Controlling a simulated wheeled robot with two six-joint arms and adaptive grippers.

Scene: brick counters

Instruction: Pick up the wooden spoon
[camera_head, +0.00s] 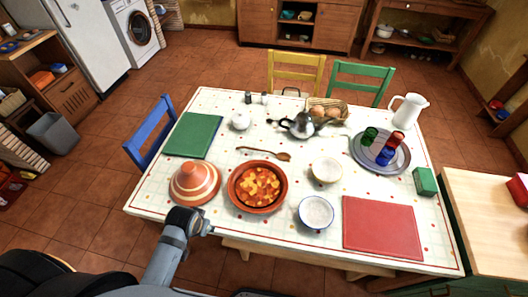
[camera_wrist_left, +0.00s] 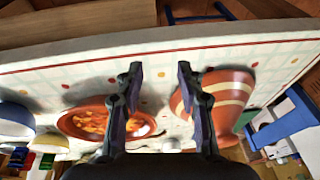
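The wooden spoon (camera_head: 264,153) lies flat on the table's patterned cloth (camera_head: 225,160), just behind the clay dish of stew (camera_head: 284,197). Its handle points left and its bowl end right. In the left wrist view I cannot make the spoon out clearly. My left gripper (camera_head: 204,227) is at the table's near edge, in front of the striped tagine lid (camera_head: 195,184) and well short of the spoon. In the left wrist view my left gripper (camera_wrist_left: 160,78) has its two fingers wide apart with nothing between them. My right gripper is in neither view.
The stew dish (camera_wrist_left: 72,122) and the striped lid (camera_wrist_left: 228,92) flank the fingers in the left wrist view. Two bowls (camera_head: 327,170) (camera_head: 316,212) stand right of the dish. A teapot (camera_head: 300,125) and a white sugar pot (camera_head: 240,121) stand behind the spoon. Cloth around the spoon is clear.

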